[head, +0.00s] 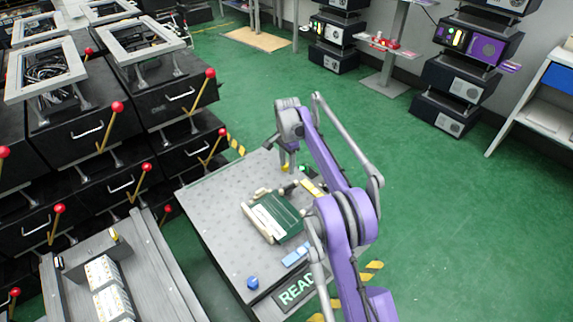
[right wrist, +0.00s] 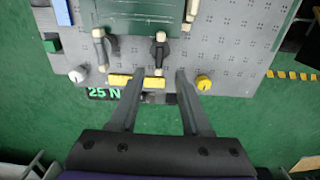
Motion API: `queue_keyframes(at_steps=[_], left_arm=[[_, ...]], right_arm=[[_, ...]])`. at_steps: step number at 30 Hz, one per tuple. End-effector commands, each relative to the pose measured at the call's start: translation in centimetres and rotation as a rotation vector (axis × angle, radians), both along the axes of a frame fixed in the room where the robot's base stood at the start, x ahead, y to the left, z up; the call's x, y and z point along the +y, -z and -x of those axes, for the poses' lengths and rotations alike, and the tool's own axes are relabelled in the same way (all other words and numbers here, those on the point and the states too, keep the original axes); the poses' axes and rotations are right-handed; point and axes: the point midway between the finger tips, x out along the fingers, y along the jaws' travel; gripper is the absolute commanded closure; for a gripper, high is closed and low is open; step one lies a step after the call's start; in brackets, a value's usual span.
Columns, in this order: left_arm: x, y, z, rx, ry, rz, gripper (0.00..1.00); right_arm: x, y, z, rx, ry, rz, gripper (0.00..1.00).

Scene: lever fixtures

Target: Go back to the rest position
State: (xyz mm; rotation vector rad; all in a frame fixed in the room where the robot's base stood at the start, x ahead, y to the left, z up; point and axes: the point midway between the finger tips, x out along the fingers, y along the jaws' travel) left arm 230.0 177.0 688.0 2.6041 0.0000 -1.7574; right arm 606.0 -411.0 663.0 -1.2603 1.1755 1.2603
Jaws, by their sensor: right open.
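My right gripper (head: 288,167) is at the far edge of the grey perforated table, with my purple arm reaching to it from the lower right. In the right wrist view its two fingers (right wrist: 160,74) are apart, with nothing clamped between them. A yellow bar (right wrist: 136,81) at the table edge shows between and beside the fingertips; I cannot tell whether they touch it. A black lever with a pale tip (right wrist: 160,50) lies just beyond the fingertips. The green fixture (head: 276,216) sits on the table, partly cut off in the wrist view. My left gripper is not in view.
The grey table (head: 205,205) also holds a blue knob (head: 252,283) and a light blue block (head: 296,254). Black drawer units with red-knobbed levers (head: 117,107) stand at the left. Stacked dark machines (head: 450,80) stand at the back. Green floor (head: 450,220) is clear at the right.

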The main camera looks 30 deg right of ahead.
Motion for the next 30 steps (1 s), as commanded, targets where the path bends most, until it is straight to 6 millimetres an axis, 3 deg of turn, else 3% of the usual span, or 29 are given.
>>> queue_keyframes(at_steps=[10,16,23,30], left_arm=[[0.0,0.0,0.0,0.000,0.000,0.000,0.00],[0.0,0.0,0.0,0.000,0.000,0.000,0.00],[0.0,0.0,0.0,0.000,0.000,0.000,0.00],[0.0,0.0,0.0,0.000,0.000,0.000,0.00]], right_arm=[[0.4,-0.4,0.1,-0.004,-0.017,0.002,0.53],[4.2,-3.8,2.0,-0.041,-0.184,0.017,0.53],[10.5,-8.1,7.7,-0.109,-0.494,0.059,0.53],[16.2,-9.8,16.4,-0.176,-0.814,0.114,0.53]])
